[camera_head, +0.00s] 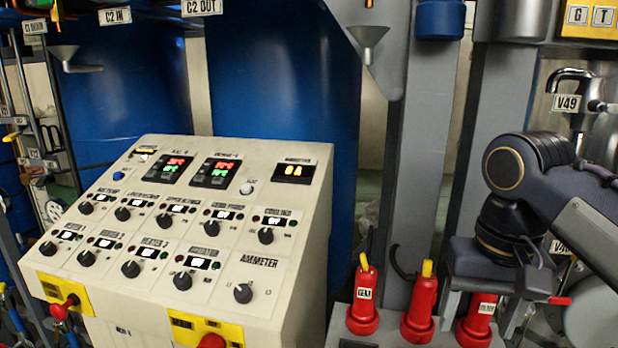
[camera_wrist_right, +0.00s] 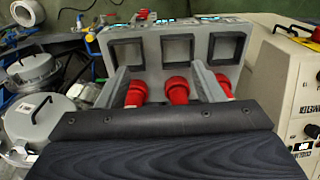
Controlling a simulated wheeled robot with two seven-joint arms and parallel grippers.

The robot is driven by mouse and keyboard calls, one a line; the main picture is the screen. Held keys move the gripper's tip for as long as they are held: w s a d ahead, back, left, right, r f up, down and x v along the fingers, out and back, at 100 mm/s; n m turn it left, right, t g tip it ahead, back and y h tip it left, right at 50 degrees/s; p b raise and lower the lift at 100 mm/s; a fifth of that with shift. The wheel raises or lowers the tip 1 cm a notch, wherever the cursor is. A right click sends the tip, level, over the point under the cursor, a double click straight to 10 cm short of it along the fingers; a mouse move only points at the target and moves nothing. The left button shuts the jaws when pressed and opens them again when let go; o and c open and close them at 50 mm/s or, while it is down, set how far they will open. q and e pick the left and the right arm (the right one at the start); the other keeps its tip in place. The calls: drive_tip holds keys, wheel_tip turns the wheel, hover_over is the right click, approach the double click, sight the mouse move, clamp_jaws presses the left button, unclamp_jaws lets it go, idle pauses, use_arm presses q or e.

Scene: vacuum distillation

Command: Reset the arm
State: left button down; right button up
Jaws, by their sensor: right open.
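My right arm comes in from the right in the head view. Its gripper (camera_head: 482,310) points down, with its two fingers spread apart over the rightmost red labelled fitting (camera_head: 474,330). In the right wrist view the gripper (camera_wrist_right: 163,84) is open, and the middle red fitting (camera_wrist_right: 177,90) shows between or behind the fingers. I cannot tell whether a finger touches any fitting. My left gripper is not in view.
The left (camera_head: 362,305) and middle (camera_head: 419,310) red fittings stand close beside the gripper. A beige control panel (camera_head: 290,235) with knobs and displays fills the left. Blue vessels (camera_head: 285,80), grey posts (camera_head: 418,150) and a tap labelled V49 (camera_head: 572,75) stand behind.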

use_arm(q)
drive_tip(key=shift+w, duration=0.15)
use_arm(e)
drive_tip(key=s+f+t+y, duration=0.1)
drive_tip(key=s+f, duration=0.2)
drive_tip(key=f, duration=0.3)
drive_tip(key=s+f+t+y, duration=0.1)
drive_tip(key=s+f+t, duration=0.1)
drive_tip(key=s+f, duration=0.2)
drive_tip(key=s+a+f+t+y, duration=0.1)
drive_tip(key=s+f+t, duration=0.1)
drive_tip(key=f, duration=0.8)
drive_tip(key=shift+s+n+y, duration=0.3)
drive_tip(key=shift+s+n, duration=0.1)
drive_tip(key=shift+s, duration=0.45)
